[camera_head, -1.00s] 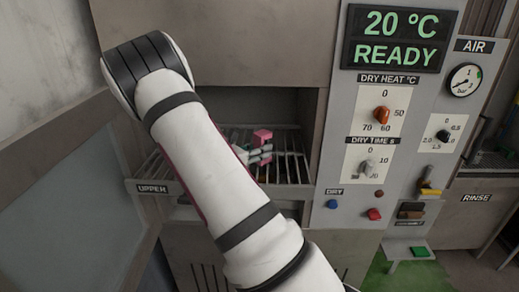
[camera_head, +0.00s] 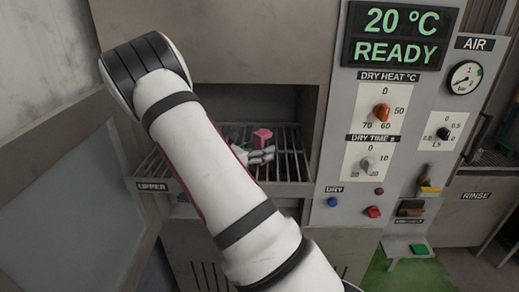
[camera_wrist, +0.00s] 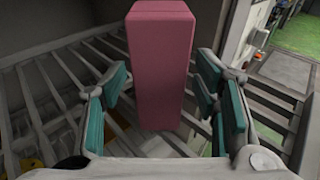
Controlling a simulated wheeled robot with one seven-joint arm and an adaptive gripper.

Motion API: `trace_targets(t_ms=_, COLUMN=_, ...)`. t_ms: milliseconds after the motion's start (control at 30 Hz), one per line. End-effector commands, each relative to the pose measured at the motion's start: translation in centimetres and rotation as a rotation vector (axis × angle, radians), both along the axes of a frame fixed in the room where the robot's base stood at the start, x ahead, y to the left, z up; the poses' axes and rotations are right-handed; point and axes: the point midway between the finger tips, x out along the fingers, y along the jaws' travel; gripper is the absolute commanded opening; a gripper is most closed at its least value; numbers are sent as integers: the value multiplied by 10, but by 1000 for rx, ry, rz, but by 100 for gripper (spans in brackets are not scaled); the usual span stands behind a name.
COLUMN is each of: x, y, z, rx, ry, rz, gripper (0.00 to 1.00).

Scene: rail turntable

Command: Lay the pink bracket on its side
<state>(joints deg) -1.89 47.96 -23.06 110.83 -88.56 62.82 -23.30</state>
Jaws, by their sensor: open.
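The pink bracket (camera_head: 262,137) is on the wire rack inside the opening, partly hidden by my arm and gripper in the head view. In the wrist view the pink bracket (camera_wrist: 160,65) is a tall block between my finger pads, with its lower end near the rack bars. My gripper (camera_wrist: 162,105) is open, with teal pads on both sides of the bracket and gaps to each side. In the head view my gripper (camera_head: 260,155) shows as small white parts just below the bracket.
The wire rack (camera_head: 294,168) labelled UPPER has open bars. The opening's side walls stand close, and an open door (camera_head: 75,190) is at the left. The control panel (camera_head: 375,120) with knobs and buttons stands at the right.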

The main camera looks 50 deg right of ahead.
Motion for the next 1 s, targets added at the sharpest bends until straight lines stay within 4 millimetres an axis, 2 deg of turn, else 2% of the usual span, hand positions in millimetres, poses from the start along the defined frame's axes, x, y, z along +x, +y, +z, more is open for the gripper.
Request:
trace_targets(t_ms=167, x=3, y=19, z=3, rx=0, ry=0, rz=3, gripper=55)
trace_targets(t_ms=400, x=7, y=68, z=11, rx=-1, ry=-2, rz=5, gripper=55)
trace_targets(t_ms=600, x=9, y=101, z=15, rx=0, ry=-2, rz=4, gripper=55)
trace_targets(t_ms=800, x=10, y=116, z=18, rx=-1, ry=-1, rz=2, gripper=55)
trace_targets(t_ms=1000, x=9, y=117, z=18, rx=-1, ry=-1, rz=0, gripper=55)
